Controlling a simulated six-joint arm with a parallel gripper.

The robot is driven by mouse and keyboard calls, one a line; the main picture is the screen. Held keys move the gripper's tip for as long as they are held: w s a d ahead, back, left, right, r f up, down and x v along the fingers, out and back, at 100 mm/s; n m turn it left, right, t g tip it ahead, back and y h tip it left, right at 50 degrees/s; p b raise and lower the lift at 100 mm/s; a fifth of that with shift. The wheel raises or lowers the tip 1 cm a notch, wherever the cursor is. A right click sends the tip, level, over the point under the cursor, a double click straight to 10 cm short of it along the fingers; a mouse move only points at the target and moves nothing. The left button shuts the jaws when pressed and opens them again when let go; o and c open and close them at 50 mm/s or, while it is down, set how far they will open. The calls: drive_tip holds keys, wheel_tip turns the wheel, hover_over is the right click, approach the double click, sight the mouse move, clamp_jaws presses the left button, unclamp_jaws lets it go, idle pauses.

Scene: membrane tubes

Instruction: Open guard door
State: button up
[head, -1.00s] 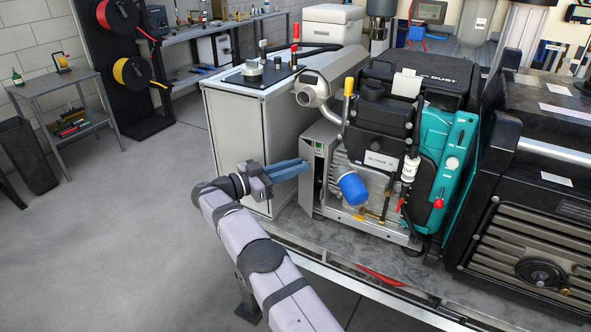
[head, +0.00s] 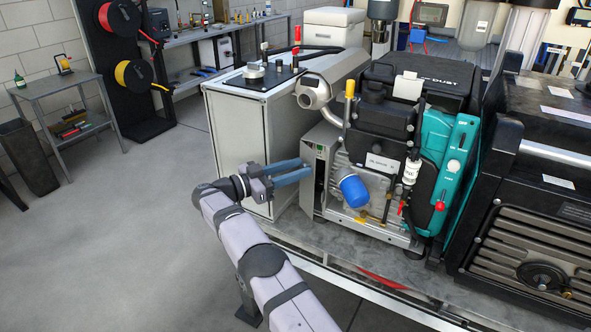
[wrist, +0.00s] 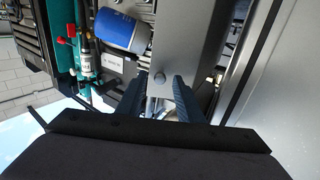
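My gripper (head: 306,168) reaches in from the left with its two blue fingers apart. The fingertips are close to the left end of the compressor unit, beside a grey sheet-metal panel (head: 310,197) that seems to be the guard door. In the wrist view the gripper (wrist: 158,90) shows a finger on each side of a gap, and the grey metal panel (wrist: 203,45) stands just beyond the fingertips. I cannot tell whether they touch it.
A blue filter (head: 353,190) sticks out right of my fingers; it also shows in the wrist view (wrist: 118,30). A grey cabinet (head: 233,125) stands close behind my gripper. A teal cover (head: 452,160) is further right.

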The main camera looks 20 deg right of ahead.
wheel_tip(320, 180, up, 10)
idle(0.6)
